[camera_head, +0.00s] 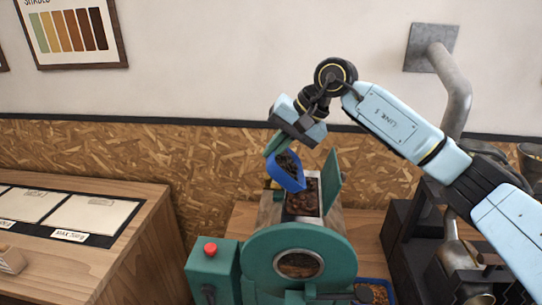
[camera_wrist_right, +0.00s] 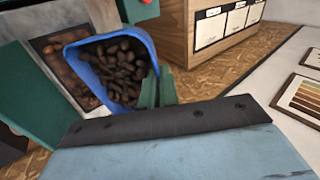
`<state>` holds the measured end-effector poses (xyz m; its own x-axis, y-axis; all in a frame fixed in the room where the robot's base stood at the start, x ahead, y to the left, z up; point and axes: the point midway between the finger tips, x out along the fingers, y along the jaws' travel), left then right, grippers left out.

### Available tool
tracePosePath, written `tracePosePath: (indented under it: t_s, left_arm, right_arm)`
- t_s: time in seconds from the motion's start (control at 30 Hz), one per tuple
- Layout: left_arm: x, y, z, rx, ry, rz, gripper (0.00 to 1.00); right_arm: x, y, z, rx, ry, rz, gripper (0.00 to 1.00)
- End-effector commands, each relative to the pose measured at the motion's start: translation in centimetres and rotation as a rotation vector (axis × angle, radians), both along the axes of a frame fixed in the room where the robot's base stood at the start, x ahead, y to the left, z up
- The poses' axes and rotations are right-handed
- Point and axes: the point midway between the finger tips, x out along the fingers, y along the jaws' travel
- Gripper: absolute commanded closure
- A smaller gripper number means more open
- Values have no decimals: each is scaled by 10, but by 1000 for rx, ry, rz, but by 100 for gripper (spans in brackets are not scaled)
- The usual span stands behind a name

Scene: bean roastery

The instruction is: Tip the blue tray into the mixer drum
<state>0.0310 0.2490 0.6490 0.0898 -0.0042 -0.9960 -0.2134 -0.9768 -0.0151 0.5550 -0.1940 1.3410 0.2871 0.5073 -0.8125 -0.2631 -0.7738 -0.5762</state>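The blue tray (camera_head: 286,182) holds dark brown beans and hangs tilted just above the open top of the mixer drum (camera_head: 278,212). Brown beans show inside the drum's opening, with a green lid standing up on its right. My right gripper (camera_head: 276,146) is shut on the tray's edge. In the right wrist view the tray (camera_wrist_right: 82,76) still holds many beans, and the green fingers of my right gripper (camera_wrist_right: 157,90) meet its near rim. The drum's opening shows behind the tray there. My left gripper is not in view.
A green control box (camera_head: 212,268) with a red button (camera_head: 210,248) stands left of the drum. Another blue tray (camera_head: 388,286) with brown contents sits low at right. A wooden counter (camera_head: 140,250) is at left; dark machinery (camera_head: 405,240) stands at right.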

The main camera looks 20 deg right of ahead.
Motion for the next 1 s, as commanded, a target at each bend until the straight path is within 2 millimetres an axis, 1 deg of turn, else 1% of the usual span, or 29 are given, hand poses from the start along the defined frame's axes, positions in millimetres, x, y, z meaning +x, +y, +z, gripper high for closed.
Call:
tracePosePath:
  t_s: [0.03,0.23,1.0]
  left_arm:
    - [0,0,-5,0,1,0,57]
    - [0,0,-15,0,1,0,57]
    - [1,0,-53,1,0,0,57]
  right_arm:
    - [0,-1,-2,17,-5,-1,100]
    - [-2,-6,2,87,-30,-1,100]
    - [-6,-19,7,236,-81,-1,100]
